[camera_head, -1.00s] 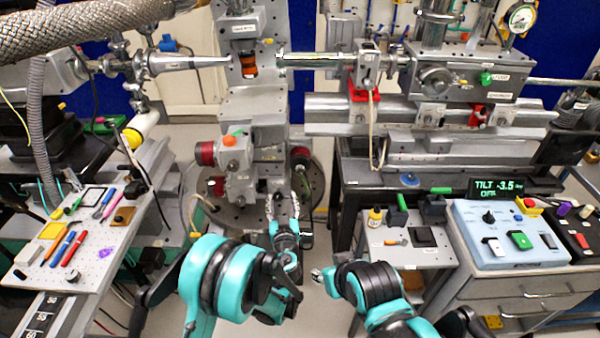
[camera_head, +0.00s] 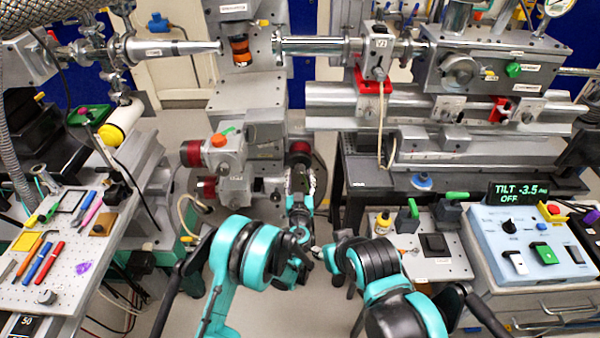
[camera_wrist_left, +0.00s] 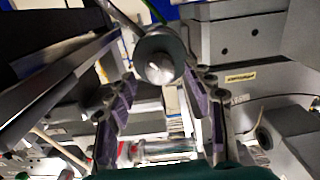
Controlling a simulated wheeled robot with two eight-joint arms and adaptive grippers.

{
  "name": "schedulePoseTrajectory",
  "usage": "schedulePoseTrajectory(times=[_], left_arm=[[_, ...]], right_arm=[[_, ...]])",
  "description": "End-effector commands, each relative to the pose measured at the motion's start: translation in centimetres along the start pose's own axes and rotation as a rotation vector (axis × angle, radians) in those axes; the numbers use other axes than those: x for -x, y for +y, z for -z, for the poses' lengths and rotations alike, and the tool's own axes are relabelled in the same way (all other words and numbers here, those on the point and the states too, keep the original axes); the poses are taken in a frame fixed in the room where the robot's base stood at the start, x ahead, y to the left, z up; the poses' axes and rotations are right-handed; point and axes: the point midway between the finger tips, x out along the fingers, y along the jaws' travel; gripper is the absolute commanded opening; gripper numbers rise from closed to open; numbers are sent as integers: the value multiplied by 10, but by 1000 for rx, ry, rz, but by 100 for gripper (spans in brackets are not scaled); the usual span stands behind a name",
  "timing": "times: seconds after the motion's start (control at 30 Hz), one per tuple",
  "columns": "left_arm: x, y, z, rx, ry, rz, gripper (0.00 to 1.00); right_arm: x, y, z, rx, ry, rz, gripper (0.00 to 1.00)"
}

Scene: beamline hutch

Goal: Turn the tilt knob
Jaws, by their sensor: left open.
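A dark round knob with a silver centre (camera_wrist_left: 160,58) shows in the left wrist view, near and between the tips of my left gripper (camera_wrist_left: 163,80). The gripper's fingers are spread, with a gap to the knob on each side. In the head view, my left gripper (camera_head: 301,178) points up just below a dark, reddish-faced knob (camera_head: 299,149) on the right of the grey stage; whether they touch is unclear. The display (camera_head: 518,192) reads TILT -3.5, OFF. My right gripper (camera_head: 316,251) is mostly hidden by its own arm.
Red knobs (camera_head: 191,153) stick out on the stage's left side. The blue-white control box (camera_head: 530,240) has a black dial and switches. A tool board (camera_head: 65,285) lies at left. A beam pipe (camera_head: 330,47) crosses above.

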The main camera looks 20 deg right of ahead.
Motion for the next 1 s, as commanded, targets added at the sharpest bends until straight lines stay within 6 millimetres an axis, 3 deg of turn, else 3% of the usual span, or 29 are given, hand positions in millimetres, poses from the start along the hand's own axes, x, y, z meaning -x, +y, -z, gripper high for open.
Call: schedulePoseTrajectory(times=[0.2, 0.5, 0.57, 0.7, 1.0], left_arm=[[-24, 0, -1, 0, 0, 1, 53], [-27, 0, 0, 0, 0, 1, 53], [-27, 0, 0, 0, 0, 1, 40], [-27, 0, 0, 0, 0, 1, 3], [-27, 0, 0, -18, 0, 1, 3]], right_arm=[[-6, 0, -4, 0, 0, 0, 40], [-6, 0, -4, 0, 0, 0, 40], [-6, 0, -4, 0, 0, 0, 40], [-6, 0, -4, 0, 0, 0, 40], [-6, 0, -4, 0, 0, 0, 40]])
